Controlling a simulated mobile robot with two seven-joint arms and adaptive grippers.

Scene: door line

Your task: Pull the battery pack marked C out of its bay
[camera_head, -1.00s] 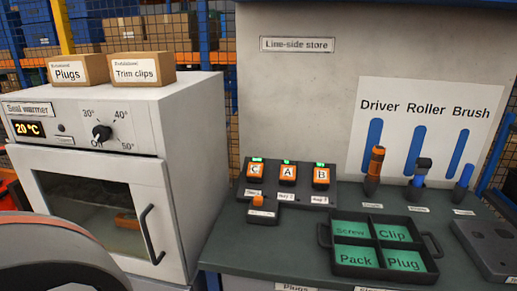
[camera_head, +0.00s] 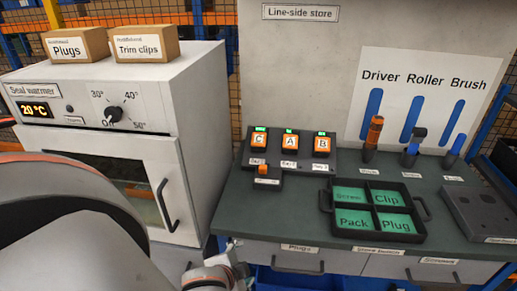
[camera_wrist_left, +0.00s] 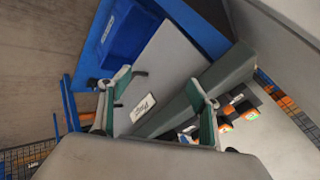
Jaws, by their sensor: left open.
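The battery pack marked C (camera_head: 259,142) is orange with a white letter plate and sits in the leftmost bay of the dark charging rack (camera_head: 247,160). A green light shows above it. Packs A (camera_head: 290,142) and B (camera_head: 322,144) sit in the bays to its right. In the left wrist view my left gripper (camera_wrist_left: 160,98) is open and empty, with its fingers in front of a drawer front and the bench edge. Orange packs (camera_wrist_left: 224,127) show beyond the right finger, too small to read. My right gripper is not in view.
A small block with an orange top (camera_head: 266,171) stands before the rack. The divided tray (camera_head: 376,235) is to its right, with upright tools (camera_head: 373,132) behind. The seal warmer (camera_head: 190,110) stands left of the bench. Drawers (camera_head: 300,256) are under the bench.

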